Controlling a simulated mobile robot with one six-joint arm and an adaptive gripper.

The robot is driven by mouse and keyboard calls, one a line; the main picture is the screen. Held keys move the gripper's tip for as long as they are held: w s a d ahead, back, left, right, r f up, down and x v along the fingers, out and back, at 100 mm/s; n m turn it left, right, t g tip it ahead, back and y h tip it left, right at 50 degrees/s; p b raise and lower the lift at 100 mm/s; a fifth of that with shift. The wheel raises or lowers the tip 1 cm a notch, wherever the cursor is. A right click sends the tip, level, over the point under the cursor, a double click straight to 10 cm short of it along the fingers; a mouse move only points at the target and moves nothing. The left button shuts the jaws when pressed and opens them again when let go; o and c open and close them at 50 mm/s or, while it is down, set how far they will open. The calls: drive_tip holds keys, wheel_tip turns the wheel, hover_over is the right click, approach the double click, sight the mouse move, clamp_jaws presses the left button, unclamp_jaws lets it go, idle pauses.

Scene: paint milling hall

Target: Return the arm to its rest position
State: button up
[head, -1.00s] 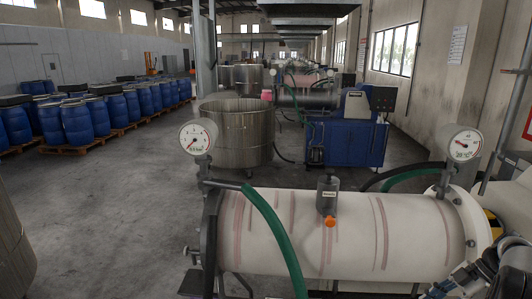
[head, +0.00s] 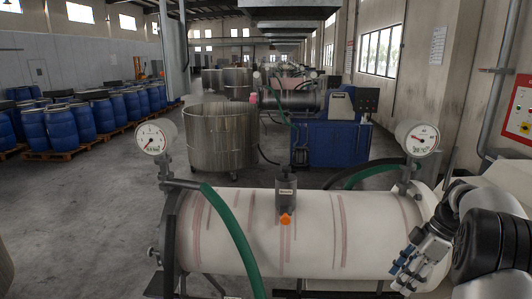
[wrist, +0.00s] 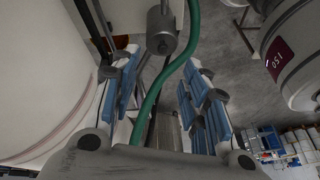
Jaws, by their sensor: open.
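My gripper (head: 410,268) is at the lower right in the head view, in front of the right end of the white horizontal mill cylinder (head: 262,232). Its blue-padded fingers are spread apart in the wrist view (wrist: 162,100), with nothing held between them. A green hose (wrist: 170,72) shows between the fingers in the wrist view; I cannot tell how far behind them it lies. My dark arm joints fill the right edge of the head view. The white cylinder wall also shows at the left of the wrist view (wrist: 42,75).
Two dial gauges, left (head: 152,137) and right (head: 417,138), stand above the cylinder ends. A grey fitting with an orange tip (head: 286,190) sits on top. A steel vat (head: 220,138) and a blue machine (head: 325,142) stand behind. Open floor (head: 90,215) lies at left.

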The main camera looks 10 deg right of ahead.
drive_tip(key=s+a+r+m+t+h+b, duration=0.1)
drive_tip(key=s+a+r+m+h+b, duration=0.25)
drive_tip(key=a, duration=0.75)
drive_tip(key=s+a+r+m, duration=0.3)
drive_tip(key=s+a+r, duration=0.25)
drive_tip(key=a, duration=0.55)
drive_tip(key=s+a+f+m+t, duration=0.1)
drive_tip(key=s+a+f, duration=0.1)
drive_tip(key=s+a, duration=0.1)
drive_tip(key=s+a+f+m+t+b, duration=0.1)
drive_tip(key=s+a+m, duration=0.1)
drive_tip(key=s, duration=0.4)
drive_tip(key=s+a+f+m+h+b, duration=0.1)
drive_tip(key=s+a+f+m, duration=0.1)
drive_tip(key=s, duration=0.3)
drive_tip(key=shift+a+f+t, duration=0.35)
drive_tip(key=shift+a+t, duration=0.05)
drive_tip(key=shift+a, duration=0.45)
drive_tip(key=shift+s+m, duration=0.1)
drive_tip(key=shift+m, duration=0.15)
